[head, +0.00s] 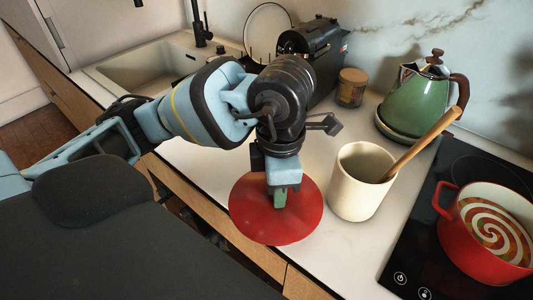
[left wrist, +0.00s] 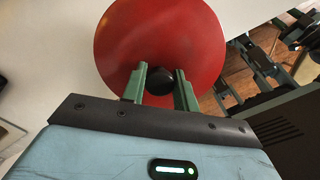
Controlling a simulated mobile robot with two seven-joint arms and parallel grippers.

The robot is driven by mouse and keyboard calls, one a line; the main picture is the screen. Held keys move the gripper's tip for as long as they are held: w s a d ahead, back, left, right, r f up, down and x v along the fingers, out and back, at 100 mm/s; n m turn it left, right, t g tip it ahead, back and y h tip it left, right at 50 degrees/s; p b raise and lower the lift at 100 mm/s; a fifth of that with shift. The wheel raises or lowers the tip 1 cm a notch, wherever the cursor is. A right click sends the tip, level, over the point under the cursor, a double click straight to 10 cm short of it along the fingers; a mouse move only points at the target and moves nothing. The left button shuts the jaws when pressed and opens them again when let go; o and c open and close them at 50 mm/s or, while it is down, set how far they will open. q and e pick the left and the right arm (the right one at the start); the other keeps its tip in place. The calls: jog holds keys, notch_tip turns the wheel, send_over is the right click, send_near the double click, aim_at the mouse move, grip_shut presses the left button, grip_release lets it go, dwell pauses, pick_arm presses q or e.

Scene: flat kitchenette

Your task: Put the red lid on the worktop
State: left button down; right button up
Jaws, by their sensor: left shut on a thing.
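The red lid (head: 302,217) is a flat disc at the front edge of the pale worktop (head: 345,240), partly over the worktop and partly past its edge. My left gripper (head: 280,198) comes down on it from above. In the left wrist view the gripper's fingers (left wrist: 160,82) are shut on the lid's round black knob (left wrist: 160,78), and the red lid (left wrist: 125,40) spreads out beyond them. I cannot tell whether the lid touches the worktop or hangs just above it. My right gripper is not in view.
A cream crock (head: 358,195) with a wooden spoon (head: 425,140) stands close right of the lid. A red pot (head: 465,235) of soup is on the black hob (head: 400,255). A green kettle (head: 415,100), small jar (head: 351,88) and black machine (head: 325,45) stand behind; the sink (head: 140,70) is left.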

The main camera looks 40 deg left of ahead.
pick_arm(q)
jog(key=shift+w+a, duration=0.3)
jog(key=shift+a, duration=0.05)
jog(key=w+a, duration=0.3)
jog(key=w+a+f, duration=0.1)
jog(key=w+a, duration=0.1)
jog(key=shift+w+a, duration=0.1)
jog(key=shift+a, duration=0.1)
jog(key=w+a, duration=0.4)
jog(key=shift+w+a+f, duration=0.15)
jog(key=shift+w+a, duration=0.15)
jog(key=shift+w, duration=0.05)
jog(key=shift+w+a+f, duration=0.1)
jog(key=shift+w+a, duration=0.25)
notch_tip(320, 180, down, 3)
jog(key=shift+r, duration=0.2)
jog(key=shift+f, duration=0.35)
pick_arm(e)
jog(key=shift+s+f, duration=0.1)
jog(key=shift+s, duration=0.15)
pick_arm(q)
jog(key=shift+f, duration=0.2)
